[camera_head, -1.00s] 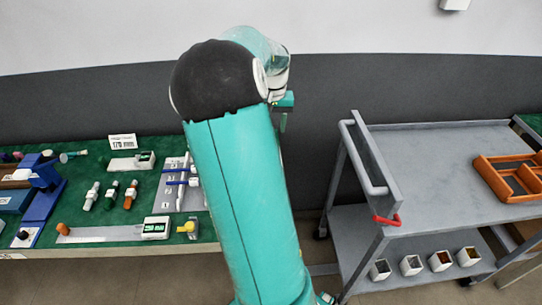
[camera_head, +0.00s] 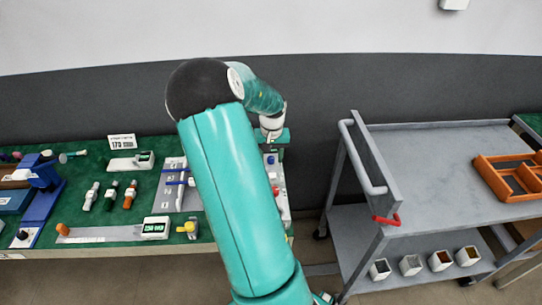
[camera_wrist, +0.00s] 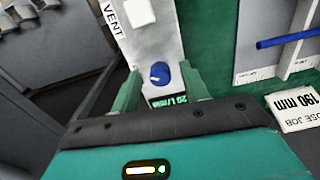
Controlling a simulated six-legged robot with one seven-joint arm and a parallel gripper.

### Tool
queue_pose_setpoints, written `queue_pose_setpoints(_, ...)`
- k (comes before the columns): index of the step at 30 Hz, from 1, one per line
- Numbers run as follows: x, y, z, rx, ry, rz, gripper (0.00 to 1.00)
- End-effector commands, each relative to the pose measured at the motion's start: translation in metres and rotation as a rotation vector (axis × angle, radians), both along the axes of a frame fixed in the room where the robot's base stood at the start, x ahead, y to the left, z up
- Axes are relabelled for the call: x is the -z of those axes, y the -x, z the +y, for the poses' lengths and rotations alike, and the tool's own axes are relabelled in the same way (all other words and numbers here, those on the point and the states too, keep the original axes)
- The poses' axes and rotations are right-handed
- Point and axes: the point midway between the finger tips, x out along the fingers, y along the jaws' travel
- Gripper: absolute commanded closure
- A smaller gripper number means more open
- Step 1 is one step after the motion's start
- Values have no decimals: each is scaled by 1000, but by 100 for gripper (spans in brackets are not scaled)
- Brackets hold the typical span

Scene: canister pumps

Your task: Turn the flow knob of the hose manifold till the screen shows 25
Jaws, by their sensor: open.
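The hose manifold (camera_wrist: 150,38) is a pale upright-looking panel in the wrist view. It carries a blue flow knob (camera_wrist: 160,73) and, just below that, a small screen (camera_wrist: 167,100) with green figures that read 20 l/min. My gripper (camera_wrist: 159,78) is open, with one green finger on each side of the knob in the picture. I cannot tell whether the fingers touch it. In the head view my gripper (camera_head: 273,138) is over the far end of the manifold (camera_head: 281,197), which is partly hidden by my arm.
On the green bench stand a hose rack (camera_head: 168,192), several small fittings and a ruler with a display (camera_head: 155,228). A grey cart (camera_head: 440,150) stands to the right, across a gap.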

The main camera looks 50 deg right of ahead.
Motion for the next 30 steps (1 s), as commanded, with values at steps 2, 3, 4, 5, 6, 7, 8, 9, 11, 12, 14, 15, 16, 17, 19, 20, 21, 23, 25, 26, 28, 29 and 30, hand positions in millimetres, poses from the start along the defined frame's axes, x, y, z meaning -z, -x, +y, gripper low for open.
queue_pose_setpoints(2,0,0,0,0,0,0,55)
queue_pose_setpoints(3,0,0,0,0,0,0,55)
queue_pose_setpoints(4,0,0,0,0,0,0,55)
queue_pose_setpoints(5,0,0,0,0,0,0,57)
queue_pose_setpoints(6,0,0,0,0,0,0,65)
queue_pose_setpoints(7,0,0,0,0,0,0,71)
queue_pose_setpoints(8,0,0,0,0,0,0,76)
queue_pose_setpoints(9,0,0,0,0,0,0,84)
queue_pose_setpoints(11,0,0,0,0,0,0,96)
queue_pose_setpoints(12,0,0,0,0,0,0,100)
queue_pose_setpoints(14,0,0,0,0,0,0,100)
queue_pose_setpoints(15,0,0,0,1,0,0,100)
queue_pose_setpoints(16,0,0,0,2,0,0,100)
queue_pose_setpoints(17,0,0,0,4,0,0,100)
queue_pose_setpoints(19,0,0,0,12,0,0,100)
queue_pose_setpoints(20,-1,0,0,18,0,0,100)
queue_pose_setpoints(21,-1,0,0,28,0,0,100)
queue_pose_setpoints(23,-1,0,0,46,0,0,100)
queue_pose_setpoints(25,-1,0,0,76,0,0,100)
queue_pose_setpoints(26,-1,0,0,92,0,0,100)
queue_pose_setpoints(28,-1,0,0,133,0,0,100)
queue_pose_setpoints(29,-1,0,0,153,1,-1,100)
queue_pose_setpoints(30,-1,0,0,182,0,0,100)
